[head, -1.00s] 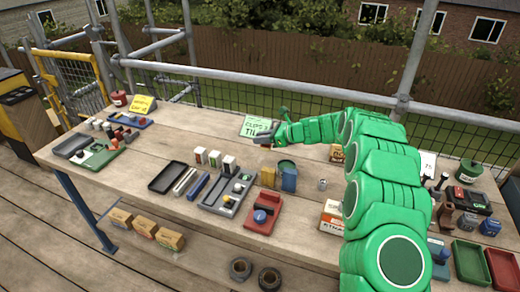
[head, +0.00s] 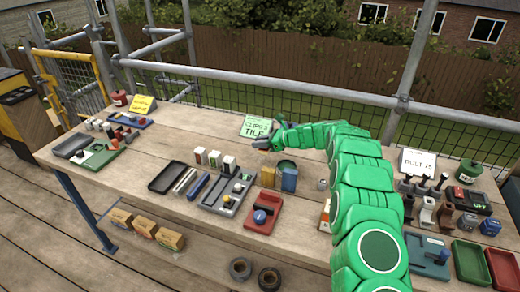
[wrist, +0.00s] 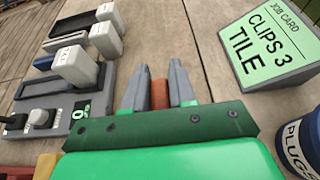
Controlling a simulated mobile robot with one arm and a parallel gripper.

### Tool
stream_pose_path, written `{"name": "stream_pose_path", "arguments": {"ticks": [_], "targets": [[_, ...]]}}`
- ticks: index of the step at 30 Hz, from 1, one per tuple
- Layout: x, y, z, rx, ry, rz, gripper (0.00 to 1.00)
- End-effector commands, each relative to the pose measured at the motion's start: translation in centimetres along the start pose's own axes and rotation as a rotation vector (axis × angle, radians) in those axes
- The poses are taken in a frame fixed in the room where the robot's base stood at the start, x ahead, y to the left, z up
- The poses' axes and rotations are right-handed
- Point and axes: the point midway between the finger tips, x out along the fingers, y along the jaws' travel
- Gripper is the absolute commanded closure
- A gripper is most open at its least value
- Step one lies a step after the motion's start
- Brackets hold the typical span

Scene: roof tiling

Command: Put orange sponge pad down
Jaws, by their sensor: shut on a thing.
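The orange sponge pad (wrist: 159,94) sits between the two grey fingers of my gripper (wrist: 158,88) in the wrist view. The fingers are shut on it, and only a small brownish-orange part shows. In the head view my gripper (head: 262,143) is over the back middle of the wooden table (head: 150,143), just below the green job card (head: 257,126). The pad is too small there to make out clearly. I cannot tell whether it touches the table.
The job card reads "CLIPS 3 TILE" in the wrist view (wrist: 270,42). A blue tub marked "PLUGS" (wrist: 300,143) is close on the right. White-topped blocks (wrist: 76,66) and a grey tray (wrist: 78,125) with a green display are on the left. Bare wood lies ahead of the fingers.

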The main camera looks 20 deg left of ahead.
Motion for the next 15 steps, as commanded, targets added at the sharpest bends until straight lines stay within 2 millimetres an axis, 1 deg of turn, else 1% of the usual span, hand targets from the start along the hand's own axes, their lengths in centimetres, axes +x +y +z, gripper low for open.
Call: {"name": "stream_pose_path", "arguments": {"ticks": [3,6,15], "targets": [[0.8,0.0,-1.8,0.004,0.002,0.002,1.00],[1.2,0.0,-2.9,0.003,0.002,0.002,1.00],[1.3,0.0,-3.0,0.002,0.001,0.002,1.00]]}}
